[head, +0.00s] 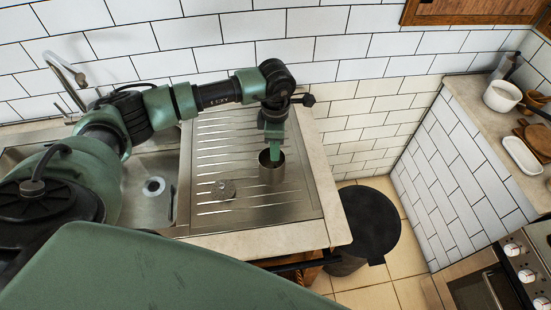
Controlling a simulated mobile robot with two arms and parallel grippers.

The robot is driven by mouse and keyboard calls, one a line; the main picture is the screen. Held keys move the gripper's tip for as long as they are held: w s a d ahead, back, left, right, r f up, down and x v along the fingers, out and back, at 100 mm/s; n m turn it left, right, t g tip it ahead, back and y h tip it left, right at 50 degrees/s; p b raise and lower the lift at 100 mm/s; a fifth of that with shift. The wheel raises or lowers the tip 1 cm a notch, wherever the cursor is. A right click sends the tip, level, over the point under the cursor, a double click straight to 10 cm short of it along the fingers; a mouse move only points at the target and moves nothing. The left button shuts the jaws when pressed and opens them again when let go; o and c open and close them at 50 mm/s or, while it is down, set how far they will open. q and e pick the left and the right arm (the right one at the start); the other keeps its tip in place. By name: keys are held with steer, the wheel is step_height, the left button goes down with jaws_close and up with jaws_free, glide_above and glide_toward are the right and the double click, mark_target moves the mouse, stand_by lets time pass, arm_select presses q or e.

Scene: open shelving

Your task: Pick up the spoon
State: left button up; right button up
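My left gripper (273,153) points straight down at a metal cylindrical cup (271,172) on the steel drainboard (205,150). Its green tip is at the cup's mouth and seems to reach inside. The fingers overlap in this view and are partly hidden by the cup, so I cannot tell whether they are open or shut. I cannot make out a spoon; the inside of the cup is mostly hidden by the gripper. My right gripper is not in view.
A small round metal item (225,189) lies left of the cup. The sink basin (150,190) and tap (66,72) are further left. A tiled wall stands behind. A black round-lidded bin (370,222) is on the floor to the right. A counter at far right holds a white pot (502,97).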

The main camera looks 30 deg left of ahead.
arm_select(q)
jaws_close()
stand_by(1.4)
